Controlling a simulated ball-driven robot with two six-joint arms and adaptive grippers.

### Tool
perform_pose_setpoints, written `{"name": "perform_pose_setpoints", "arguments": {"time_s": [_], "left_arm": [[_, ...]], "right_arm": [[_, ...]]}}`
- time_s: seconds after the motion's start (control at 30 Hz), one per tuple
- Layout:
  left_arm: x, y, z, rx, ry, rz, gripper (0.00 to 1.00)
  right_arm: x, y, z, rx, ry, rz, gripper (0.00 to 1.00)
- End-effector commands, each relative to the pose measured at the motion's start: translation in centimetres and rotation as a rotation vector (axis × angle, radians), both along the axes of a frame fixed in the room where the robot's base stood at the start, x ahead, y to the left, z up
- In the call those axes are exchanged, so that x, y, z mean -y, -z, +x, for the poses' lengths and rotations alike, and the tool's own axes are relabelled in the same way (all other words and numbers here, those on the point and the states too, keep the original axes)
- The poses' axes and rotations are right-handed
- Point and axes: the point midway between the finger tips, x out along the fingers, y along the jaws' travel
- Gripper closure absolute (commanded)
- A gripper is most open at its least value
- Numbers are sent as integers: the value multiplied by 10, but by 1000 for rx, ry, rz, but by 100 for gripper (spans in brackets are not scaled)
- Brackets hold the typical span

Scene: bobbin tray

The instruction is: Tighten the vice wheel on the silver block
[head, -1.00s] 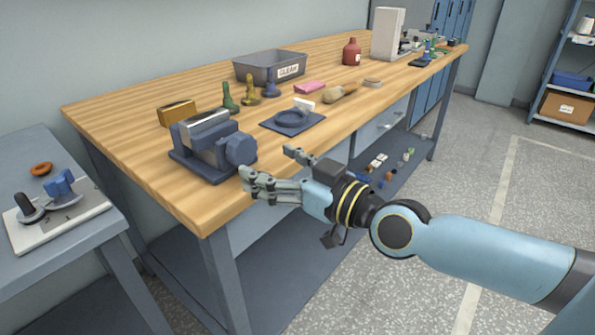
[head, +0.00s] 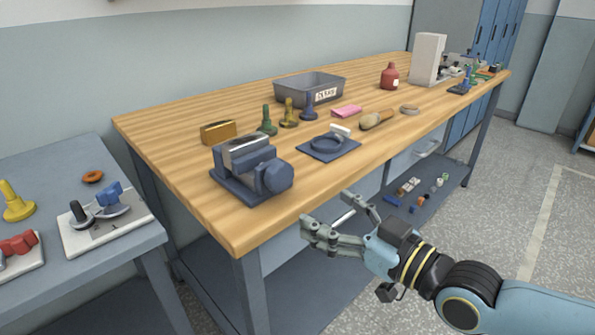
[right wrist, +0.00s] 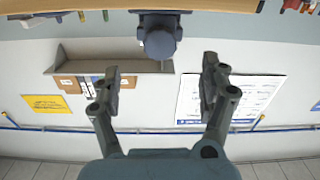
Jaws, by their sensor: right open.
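The blue vice (head: 232,185) stands on the wooden bench near its front left corner. A silver block (head: 245,146) sits in its jaws, and the dark blue vice wheel (head: 273,178) faces the front edge. My right gripper (head: 327,217) is open and empty, in front of the bench edge, right of and lower than the wheel, apart from it. In the right wrist view the wheel (right wrist: 160,42) shows at the top, beyond and between the open fingers (right wrist: 160,85). My left gripper is out of view.
On the bench (head: 175,165) are a brass block (head: 219,132), several bobbin-like pieces, a round blue fixture (head: 328,146), a brush (head: 376,121) and a grey bin (head: 309,90). A side table (head: 40,180) stands left. The space before the bench is open.

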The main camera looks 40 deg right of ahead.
Motion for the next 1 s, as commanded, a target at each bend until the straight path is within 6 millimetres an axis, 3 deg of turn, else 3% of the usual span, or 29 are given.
{"name": "perform_pose_setpoints", "arguments": {"time_s": [0.03, 0.13, 0.7, 1.0], "left_arm": [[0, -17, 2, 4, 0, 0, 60], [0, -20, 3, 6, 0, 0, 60], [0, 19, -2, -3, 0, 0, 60], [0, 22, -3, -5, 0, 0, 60]], "right_arm": [[-1, -13, 3, 5, 4, -18, 22], [-2, -16, 10, 10, 8, -21, 22], [-9, -10, 103, 12, 8, -21, 22], [-10, -14, 114, 9, 7, -21, 22]]}}
